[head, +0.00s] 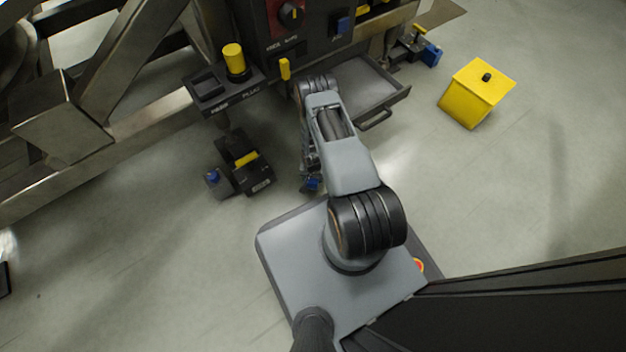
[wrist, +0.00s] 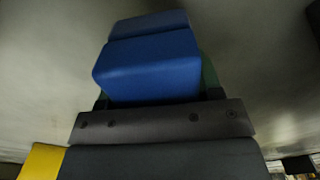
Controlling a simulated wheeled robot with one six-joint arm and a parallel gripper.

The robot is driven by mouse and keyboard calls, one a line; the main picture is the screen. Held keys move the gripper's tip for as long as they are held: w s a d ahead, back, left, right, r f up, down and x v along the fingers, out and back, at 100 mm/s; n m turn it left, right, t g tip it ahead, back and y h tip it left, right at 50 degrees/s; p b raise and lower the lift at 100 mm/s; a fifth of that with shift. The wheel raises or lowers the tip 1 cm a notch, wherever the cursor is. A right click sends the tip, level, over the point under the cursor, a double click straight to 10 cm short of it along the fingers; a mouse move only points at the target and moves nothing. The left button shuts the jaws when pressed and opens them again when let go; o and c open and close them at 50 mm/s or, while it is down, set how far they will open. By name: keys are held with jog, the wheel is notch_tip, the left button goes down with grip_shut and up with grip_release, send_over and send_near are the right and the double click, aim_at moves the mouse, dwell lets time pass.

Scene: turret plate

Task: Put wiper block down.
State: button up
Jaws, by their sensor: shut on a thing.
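A blue block, which I take to be the wiper block (wrist: 148,68), fills the upper middle of the wrist view, with a darker blue-grey part at its far end. My gripper (head: 311,178) is shut on it. In the head view my gripper points down at the end of the folded arm, left of the elbow, and is mostly hidden by the arm. Only a small blue patch shows at its tip. In the wrist view a dark bar with screws lies across the near side of the block. I cannot tell whether the block touches anything below it.
A control cabinet with an open grey drawer (head: 372,92) stands ahead. Black units with a yellow strip (head: 246,159) are on the left. A yellow box (head: 476,94) stands at right. A steel frame (head: 90,160) runs along the left.

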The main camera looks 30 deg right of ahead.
jog(key=shift+w+f+b, duration=0.15)
jog(key=shift+f+b, duration=0.25)
jog(key=shift+f, duration=0.05)
notch_tip(320, 180, down, 3)
jog(key=shift+r+b, duration=0.15)
jog(key=shift+b, duration=0.35)
jog(key=o, duration=0.8)
jog(key=shift+d, duration=0.1)
jog(key=shift+o, duration=0.2)
notch_tip(320, 180, up, 12)
jog(key=p, duration=0.6)
